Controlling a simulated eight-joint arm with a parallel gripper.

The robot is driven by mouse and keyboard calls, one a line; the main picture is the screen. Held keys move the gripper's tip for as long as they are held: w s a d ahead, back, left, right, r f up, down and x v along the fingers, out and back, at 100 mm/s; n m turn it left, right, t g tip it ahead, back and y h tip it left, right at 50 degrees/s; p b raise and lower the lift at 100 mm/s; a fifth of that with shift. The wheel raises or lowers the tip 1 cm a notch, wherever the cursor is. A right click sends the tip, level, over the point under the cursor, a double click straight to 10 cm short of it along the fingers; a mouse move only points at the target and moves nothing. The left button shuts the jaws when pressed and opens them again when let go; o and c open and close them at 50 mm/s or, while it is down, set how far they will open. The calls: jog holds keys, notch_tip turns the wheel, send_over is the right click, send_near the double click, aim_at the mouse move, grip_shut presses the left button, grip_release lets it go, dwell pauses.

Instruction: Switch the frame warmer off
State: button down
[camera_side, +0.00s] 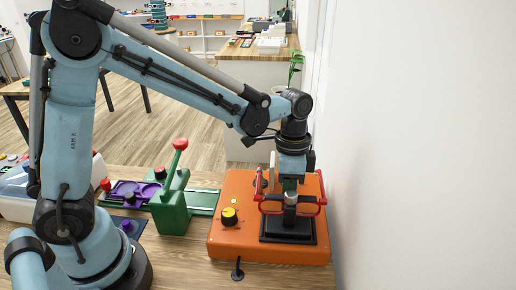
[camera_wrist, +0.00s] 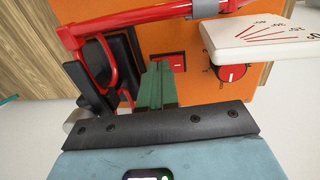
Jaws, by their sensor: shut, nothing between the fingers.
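The frame warmer (camera_side: 222,240) is an orange box on the bench; its orange top (camera_wrist: 200,95) fills much of the wrist view. Red tubing with loops (camera_side: 310,205) stands over a black pad (camera_side: 288,238) on it. A black knob with a yellow cap (camera_side: 228,216) is at its left. In the wrist view, a red rocker switch in a black surround (camera_wrist: 168,62) lies just beyond my gripper (camera_wrist: 157,72), whose green fingers are shut and empty. Contact cannot be told. The side view hides the switch behind my arm.
A white plate with a numbered scale (camera_wrist: 265,30) juts in near the red control. Red tubing (camera_wrist: 150,17) crosses close to my fingers. A green lever stand (camera_side: 174,205) is left of the warmer, and a white wall (camera_side: 430,150) is at right.

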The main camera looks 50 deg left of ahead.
jog(key=shift+s+d+f+t+y, duration=0.2)
jog(key=shift+d+f+t+y, duration=0.1)
jog(key=shift+f+t, duration=0.15)
jog(key=shift+a, duration=0.1)
jog(key=shift+w, duration=0.15)
jog(key=shift+w+a, duration=0.1)
jog(key=shift+w+a+r, duration=0.1)
jog(key=shift+w+a, duration=0.35)
jog(key=shift+a, duration=0.2)
notch_tip(320, 180, up, 14)
jog(key=shift+s+d+r, duration=0.25)
jog(key=shift+s+d, duration=0.1)
jog(key=shift+d, duration=0.1)
